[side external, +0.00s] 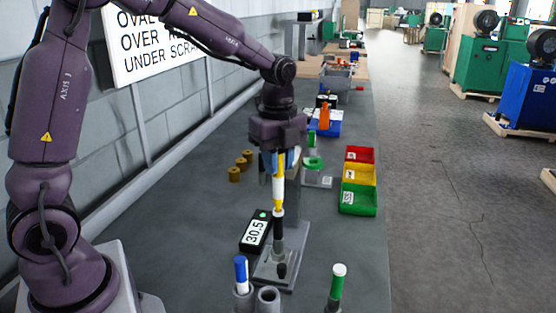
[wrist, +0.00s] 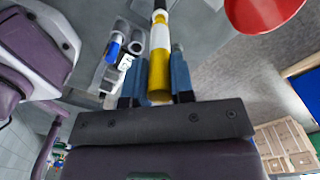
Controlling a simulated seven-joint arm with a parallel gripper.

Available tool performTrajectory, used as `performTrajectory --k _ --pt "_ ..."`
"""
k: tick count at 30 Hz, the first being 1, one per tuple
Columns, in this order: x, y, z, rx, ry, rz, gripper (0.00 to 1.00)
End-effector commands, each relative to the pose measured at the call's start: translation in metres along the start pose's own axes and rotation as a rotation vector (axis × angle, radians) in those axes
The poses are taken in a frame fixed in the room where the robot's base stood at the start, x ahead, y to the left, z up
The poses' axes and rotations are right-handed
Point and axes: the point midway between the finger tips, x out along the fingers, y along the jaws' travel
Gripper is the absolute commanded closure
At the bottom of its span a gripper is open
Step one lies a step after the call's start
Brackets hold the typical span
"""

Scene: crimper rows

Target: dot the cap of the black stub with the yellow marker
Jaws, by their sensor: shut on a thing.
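My gripper (side external: 279,162) is shut on the yellow marker (side external: 279,190), which has a white body with yellow bands. It hangs upright, tip down, between the blue fingers, and it also shows in the wrist view (wrist: 160,82). Directly below it in the side view stands the black stub (side external: 279,240), upright on a grey stand base (side external: 263,272). The marker's lower end meets the top of the stub in the picture; I cannot tell whether they touch. The stub's cap is mostly hidden by the marker's end.
In front are a blue marker (side external: 241,272), an empty grey holder (side external: 268,299) and a green marker (side external: 337,284). Red, yellow and green bins (side external: 358,199) stand right. A red round thing (wrist: 262,12) shows in the wrist view.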

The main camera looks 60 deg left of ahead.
Motion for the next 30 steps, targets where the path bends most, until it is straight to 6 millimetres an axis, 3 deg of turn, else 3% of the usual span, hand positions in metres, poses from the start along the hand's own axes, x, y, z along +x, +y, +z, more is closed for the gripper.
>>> performTrajectory --k 21,30 --pt "-0.057 -0.001 0.000 0.000 0.000 -0.004 1.00" --pt "-0.070 0.000 0.000 0.000 0.000 -0.002 1.00"
